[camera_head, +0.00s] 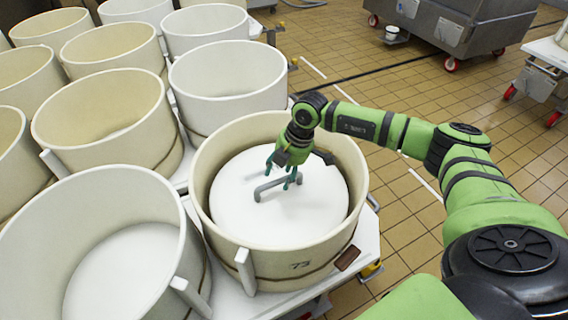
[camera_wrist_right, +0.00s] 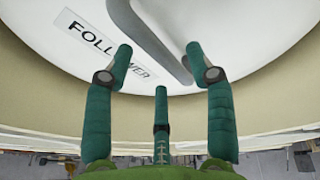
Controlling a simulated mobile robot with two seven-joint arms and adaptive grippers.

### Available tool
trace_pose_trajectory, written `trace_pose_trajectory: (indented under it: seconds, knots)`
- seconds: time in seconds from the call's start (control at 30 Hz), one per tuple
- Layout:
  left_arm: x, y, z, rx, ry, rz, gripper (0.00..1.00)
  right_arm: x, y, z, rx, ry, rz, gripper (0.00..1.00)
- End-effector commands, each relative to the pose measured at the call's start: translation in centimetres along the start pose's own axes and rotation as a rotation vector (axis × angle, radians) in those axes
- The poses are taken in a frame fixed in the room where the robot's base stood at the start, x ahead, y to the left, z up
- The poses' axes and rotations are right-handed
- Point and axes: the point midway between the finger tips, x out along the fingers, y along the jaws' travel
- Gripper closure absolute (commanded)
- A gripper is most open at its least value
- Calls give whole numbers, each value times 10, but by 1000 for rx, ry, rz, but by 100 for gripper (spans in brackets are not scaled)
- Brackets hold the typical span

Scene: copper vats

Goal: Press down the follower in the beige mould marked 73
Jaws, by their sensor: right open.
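The beige mould marked 73 (camera_head: 299,266) stands at the front middle of the head view. Its white follower (camera_head: 305,215) lies inside it, below the rim, with a grey bar handle (camera_head: 276,185) on top. My right gripper (camera_head: 284,182) is inside the mould's mouth, open, with its green fingers at the handle. In the right wrist view the follower (camera_wrist_right: 215,22) bears a label, and its handle (camera_wrist_right: 165,45) passes between and beyond the open fingertips (camera_wrist_right: 158,60). I cannot tell whether the fingers touch the follower or handle. My left gripper is not in view.
A white mould (camera_head: 120,270) stands close at the left. Several beige and white moulds, such as one beige mould (camera_head: 105,115), fill the trolleys behind. A grey wheeled vat (camera_head: 470,25) stands at the back right. The tiled floor (camera_head: 420,95) between is mostly free.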

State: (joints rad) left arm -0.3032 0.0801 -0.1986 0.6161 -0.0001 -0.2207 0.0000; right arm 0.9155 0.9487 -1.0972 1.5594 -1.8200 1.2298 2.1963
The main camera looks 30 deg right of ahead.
Motion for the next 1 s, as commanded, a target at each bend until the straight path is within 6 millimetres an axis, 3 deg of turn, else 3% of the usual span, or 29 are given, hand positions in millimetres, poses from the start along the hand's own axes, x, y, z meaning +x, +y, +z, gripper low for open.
trace_pose_trajectory:
  seconds: [0.23,0.57,0.6,0.73,1.0]
  knots:
    - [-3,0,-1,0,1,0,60,30,0,-1,0,3,-1,45]
    - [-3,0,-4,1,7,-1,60,35,0,-1,-2,3,1,45]
    - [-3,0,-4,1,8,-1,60,35,0,-1,-2,3,1,49]
    - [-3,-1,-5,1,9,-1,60,35,0,-1,-2,3,1,100]
    - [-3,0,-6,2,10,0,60,35,0,-1,-1,4,0,100]
